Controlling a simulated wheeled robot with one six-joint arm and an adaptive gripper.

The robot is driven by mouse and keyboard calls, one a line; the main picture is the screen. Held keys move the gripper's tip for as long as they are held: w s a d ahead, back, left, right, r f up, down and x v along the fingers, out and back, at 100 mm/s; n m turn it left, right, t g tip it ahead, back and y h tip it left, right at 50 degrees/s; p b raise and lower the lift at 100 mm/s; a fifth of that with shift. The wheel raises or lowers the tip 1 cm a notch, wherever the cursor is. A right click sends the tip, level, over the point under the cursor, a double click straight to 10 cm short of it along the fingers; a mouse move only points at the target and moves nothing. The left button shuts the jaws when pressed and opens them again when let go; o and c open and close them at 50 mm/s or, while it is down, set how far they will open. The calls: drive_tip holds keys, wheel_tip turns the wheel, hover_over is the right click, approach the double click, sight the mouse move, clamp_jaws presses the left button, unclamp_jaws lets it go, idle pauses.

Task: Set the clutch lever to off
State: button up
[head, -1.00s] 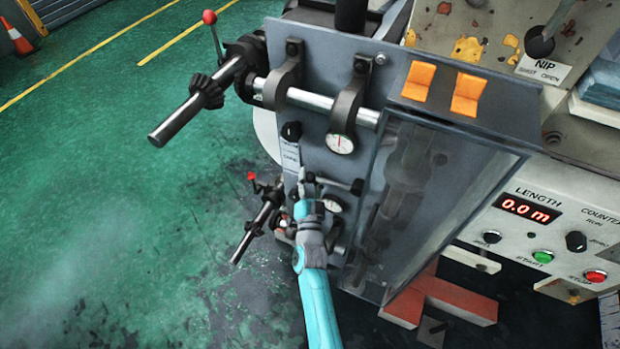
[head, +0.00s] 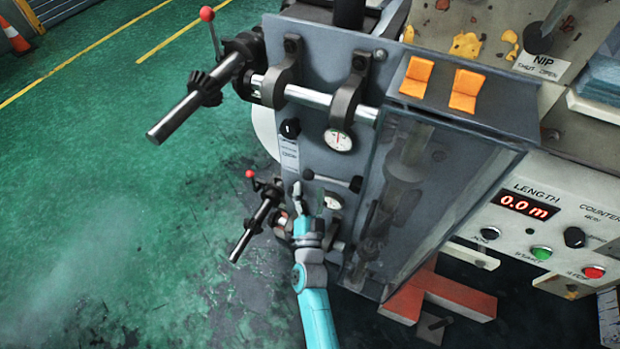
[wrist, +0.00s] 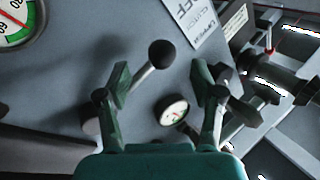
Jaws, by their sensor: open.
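My gripper (head: 306,196) is open and empty, just below the knob in the head view. In the wrist view my gripper (wrist: 160,80) has a finger on each side of the rod. Contact cannot be told. A white clutch label (wrist: 194,20) is beyond the ball.
A small dial gauge (wrist: 172,110) shows between my fingers. A shaft with a red-knobbed lever (head: 257,220) juts out left of my gripper. A larger shaft (head: 187,105) is above left. A clear guard box (head: 430,190) stands to the right. Green floor is open at left.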

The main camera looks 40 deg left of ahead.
drive_tip(key=v, duration=0.6)
drive_tip(key=shift+s+d, duration=0.25)
idle(0.3)
